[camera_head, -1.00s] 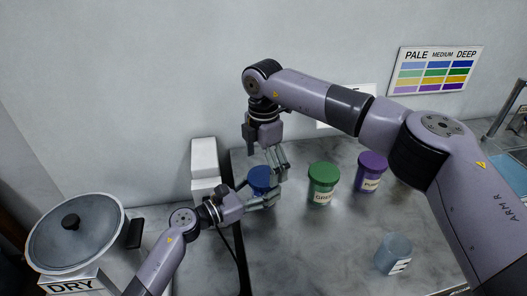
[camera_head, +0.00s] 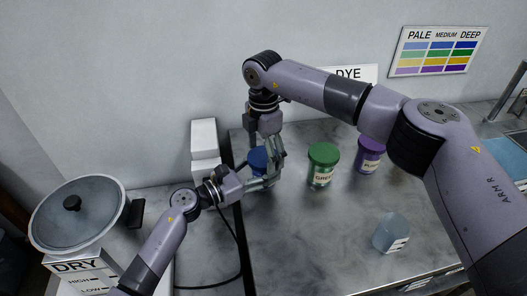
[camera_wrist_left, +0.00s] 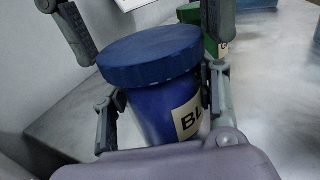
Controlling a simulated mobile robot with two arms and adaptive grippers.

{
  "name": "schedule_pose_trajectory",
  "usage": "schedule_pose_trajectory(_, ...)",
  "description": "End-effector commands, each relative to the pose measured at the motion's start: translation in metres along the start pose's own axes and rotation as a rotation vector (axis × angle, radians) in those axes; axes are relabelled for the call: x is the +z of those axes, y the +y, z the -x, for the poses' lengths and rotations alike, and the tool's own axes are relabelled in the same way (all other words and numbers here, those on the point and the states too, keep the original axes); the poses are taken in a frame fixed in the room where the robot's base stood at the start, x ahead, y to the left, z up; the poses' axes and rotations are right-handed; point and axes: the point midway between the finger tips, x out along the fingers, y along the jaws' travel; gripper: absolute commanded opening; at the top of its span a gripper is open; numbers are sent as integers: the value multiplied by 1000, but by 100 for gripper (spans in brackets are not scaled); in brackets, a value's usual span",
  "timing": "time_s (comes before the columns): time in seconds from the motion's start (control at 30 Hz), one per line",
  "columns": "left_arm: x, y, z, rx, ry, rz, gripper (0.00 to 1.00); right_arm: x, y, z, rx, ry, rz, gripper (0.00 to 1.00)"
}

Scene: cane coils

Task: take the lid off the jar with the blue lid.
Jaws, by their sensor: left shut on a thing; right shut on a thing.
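The jar with the blue lid stands on the grey counter, mostly hidden by my grippers in the head view. Its blue lid (camera_head: 257,156) shows there; in the left wrist view the lid (camera_wrist_left: 150,56) sits on the blue jar body (camera_wrist_left: 152,112), above a partly hidden label reading "BL". My left gripper (camera_head: 264,182) is shut on the jar body, with a finger on either side below the lid. My right gripper (camera_head: 269,155) comes from above and is shut on the lid; its fingers show at both sides of the lid in the left wrist view.
A green jar (camera_head: 322,167) and a purple jar (camera_head: 368,156) stand to the right. A lidded pot (camera_head: 76,215) is at the left and a white block (camera_head: 204,145) behind. The middle counter is clear.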

Motion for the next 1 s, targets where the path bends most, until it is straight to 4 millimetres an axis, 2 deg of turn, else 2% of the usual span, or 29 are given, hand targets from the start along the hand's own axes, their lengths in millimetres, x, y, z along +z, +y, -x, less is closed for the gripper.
schedule_pose_trajectory(0.3, 0, 0, 0, 1, 0, 0, 0, 0, 0, 0, 0, 0, 0, 43)
schedule_pose_trajectory(0.47, 0, 0, 0, 0, 0, 0, 0, 0, 0, 0, 0, 0, 59, 42)
schedule_pose_trajectory(0.57, 0, 0, 0, 0, 0, 0, 0, 0, 0, 0, 0, 0, 205, 42)
schedule_pose_trajectory(1.0, 0, 0, 0, 0, 0, 0, 0, 0, 0, 0, -1, 0, 1125, 42)
